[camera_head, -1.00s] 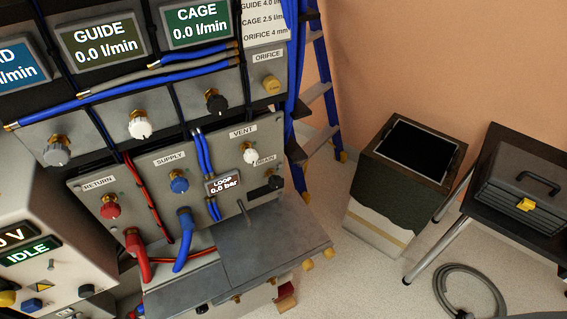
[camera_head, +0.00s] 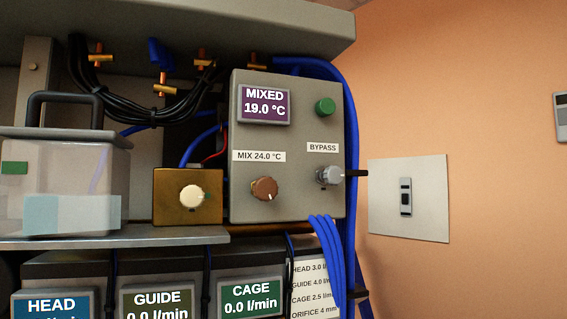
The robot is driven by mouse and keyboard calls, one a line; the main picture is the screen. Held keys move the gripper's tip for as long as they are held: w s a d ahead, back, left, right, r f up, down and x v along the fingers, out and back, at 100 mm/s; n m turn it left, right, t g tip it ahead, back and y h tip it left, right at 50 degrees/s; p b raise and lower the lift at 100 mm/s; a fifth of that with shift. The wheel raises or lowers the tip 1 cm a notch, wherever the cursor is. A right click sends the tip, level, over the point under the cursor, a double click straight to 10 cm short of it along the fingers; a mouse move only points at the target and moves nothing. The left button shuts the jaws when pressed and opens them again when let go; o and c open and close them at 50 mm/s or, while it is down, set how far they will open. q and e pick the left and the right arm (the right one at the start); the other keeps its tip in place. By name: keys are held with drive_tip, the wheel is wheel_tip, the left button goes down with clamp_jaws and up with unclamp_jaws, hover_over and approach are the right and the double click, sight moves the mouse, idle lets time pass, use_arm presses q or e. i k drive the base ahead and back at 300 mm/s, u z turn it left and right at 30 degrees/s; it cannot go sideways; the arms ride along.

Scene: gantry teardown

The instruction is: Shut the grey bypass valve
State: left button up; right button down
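The grey bypass valve (camera_head: 329,175) is a grey knob with a dark lever pointing right. It sits under the BYPASS label (camera_head: 323,147) on the right side of a grey control box (camera_head: 290,200). Neither gripper shows in the head view, and nothing touches the valve. Whether the valve is open or shut cannot be told from its look alone.
The box also has a MIXED display (camera_head: 264,104) reading 19.0 °C, a brown mix knob (camera_head: 264,189) and a green button (camera_head: 325,106). Blue hoses (camera_head: 328,255) run below and beside it. A wall plate (camera_head: 408,198) is at right. A clear container (camera_head: 70,185) stands left.

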sight(332, 175)
drive_tip(key=u, duration=1.5)
drive_tip(key=k, duration=0.85)
drive_tip(key=z, duration=0.9)
drive_tip(key=i, duration=0.5)
